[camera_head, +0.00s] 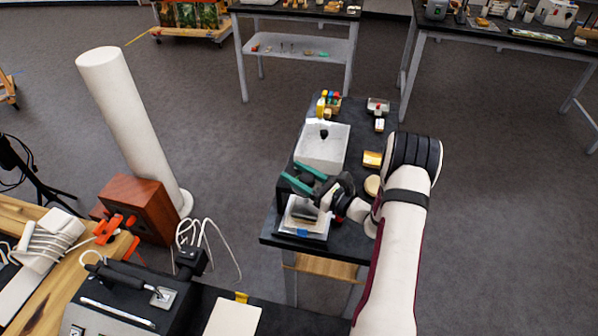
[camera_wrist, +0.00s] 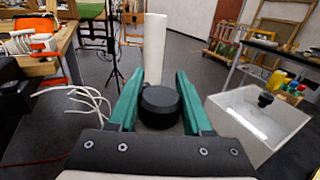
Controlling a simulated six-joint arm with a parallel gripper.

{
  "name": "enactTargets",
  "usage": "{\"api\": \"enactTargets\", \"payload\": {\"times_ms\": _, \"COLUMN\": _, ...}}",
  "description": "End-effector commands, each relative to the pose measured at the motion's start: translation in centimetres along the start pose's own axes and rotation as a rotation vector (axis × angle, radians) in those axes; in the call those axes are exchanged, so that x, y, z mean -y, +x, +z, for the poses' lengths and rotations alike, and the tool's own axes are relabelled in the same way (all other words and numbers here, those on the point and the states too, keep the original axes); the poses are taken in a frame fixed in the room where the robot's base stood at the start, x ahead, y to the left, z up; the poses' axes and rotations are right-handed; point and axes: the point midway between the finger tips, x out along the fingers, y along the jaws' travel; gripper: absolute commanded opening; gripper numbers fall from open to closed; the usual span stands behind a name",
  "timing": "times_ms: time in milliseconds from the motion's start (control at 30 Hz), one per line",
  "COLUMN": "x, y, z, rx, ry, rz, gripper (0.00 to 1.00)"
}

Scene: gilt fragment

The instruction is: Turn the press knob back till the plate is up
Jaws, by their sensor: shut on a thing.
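The black round press knob (camera_wrist: 160,106) sits between the two green fingers of my gripper (camera_wrist: 158,100) in the wrist view. My gripper is shut on the knob, with a finger on each side. In the head view my gripper (camera_head: 303,178) reaches in from the right over the press (camera_head: 308,226), at the near end of the narrow dark table. The press has a pale base with a blue patch at its front. A grey plate-like part shows low in it, partly hidden by my gripper; its exact height cannot be told.
A yellow block (camera_head: 372,159) and a round tan piece (camera_head: 372,185) lie to the right. Small coloured items stand at the table's far end. A white column (camera_head: 125,120) rises from the floor at left.

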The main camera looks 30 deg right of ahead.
Motion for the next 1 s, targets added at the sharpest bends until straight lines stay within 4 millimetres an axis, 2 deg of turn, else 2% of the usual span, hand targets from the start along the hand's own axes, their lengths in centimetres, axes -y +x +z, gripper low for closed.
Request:
{"api": "enactTargets", "payload": {"times_ms": 700, "x": -1.8, "y": -0.6, "z": 0.0, "rx": 0.001, "ry": 0.0, "rz": 0.669, "gripper": 0.0}}
{"api": "enactTargets", "payload": {"times_ms": 1000, "x": -2.4, "y": -1.0, "z": 0.0, "rx": 0.0, "ry": -0.001, "rz": 0.886, "gripper": 0.0}}
